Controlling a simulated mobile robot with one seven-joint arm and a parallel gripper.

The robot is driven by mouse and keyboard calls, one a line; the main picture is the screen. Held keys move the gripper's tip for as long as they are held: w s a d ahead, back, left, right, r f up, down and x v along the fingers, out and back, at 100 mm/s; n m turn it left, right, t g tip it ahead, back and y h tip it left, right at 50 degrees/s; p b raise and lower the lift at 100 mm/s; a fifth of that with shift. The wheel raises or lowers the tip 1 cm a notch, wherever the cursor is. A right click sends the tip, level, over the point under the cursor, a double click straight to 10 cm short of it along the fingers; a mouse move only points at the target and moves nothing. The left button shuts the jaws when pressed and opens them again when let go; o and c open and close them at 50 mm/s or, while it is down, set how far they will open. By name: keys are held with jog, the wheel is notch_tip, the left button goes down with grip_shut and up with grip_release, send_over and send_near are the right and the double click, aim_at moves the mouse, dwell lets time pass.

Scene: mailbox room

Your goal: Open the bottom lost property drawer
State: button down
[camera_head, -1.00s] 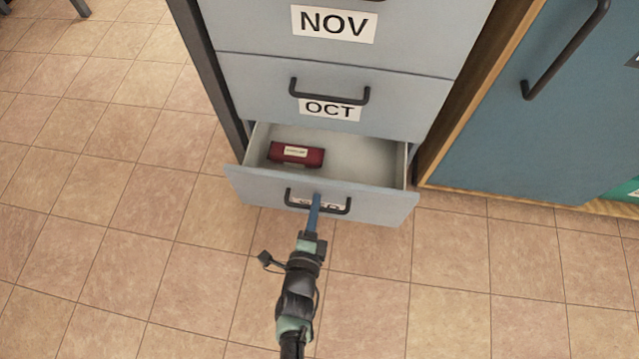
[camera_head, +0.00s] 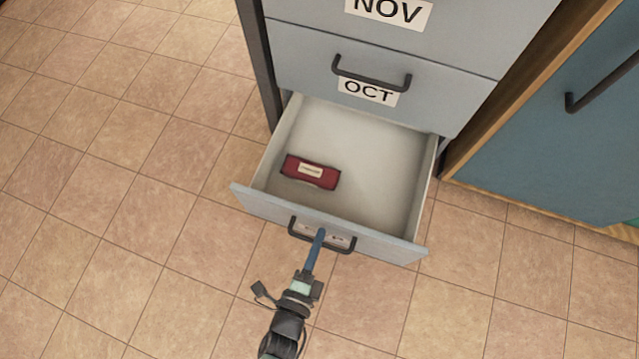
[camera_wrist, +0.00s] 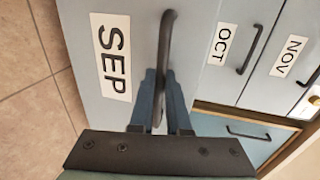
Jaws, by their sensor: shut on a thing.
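The bottom drawer (camera_head: 408,249) of the grey cabinet is pulled well out, and its inside is in view from above in the head view. In the wrist view its front carries the label SEP (camera_wrist: 110,56). My gripper (camera_head: 319,236) is shut on the dark bar handle (camera_head: 293,229) of this drawer. In the wrist view the blue fingers (camera_wrist: 160,98) stand on either side of the handle (camera_wrist: 166,40). A dark red case with a pale label (camera_head: 311,171) lies in the drawer at the left.
The OCT drawer (camera_head: 440,98) and NOV drawer (camera_head: 480,25) above are shut. A blue cabinet door (camera_head: 540,140) with a wooden frame stands at the right. Tiled floor (camera_head: 110,200) is clear to the left and in front.

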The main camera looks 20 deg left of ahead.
jog(key=c, duration=0.9)
grip_release()
jog(key=p+v, duration=0.4)
jog(key=v, duration=0.9)
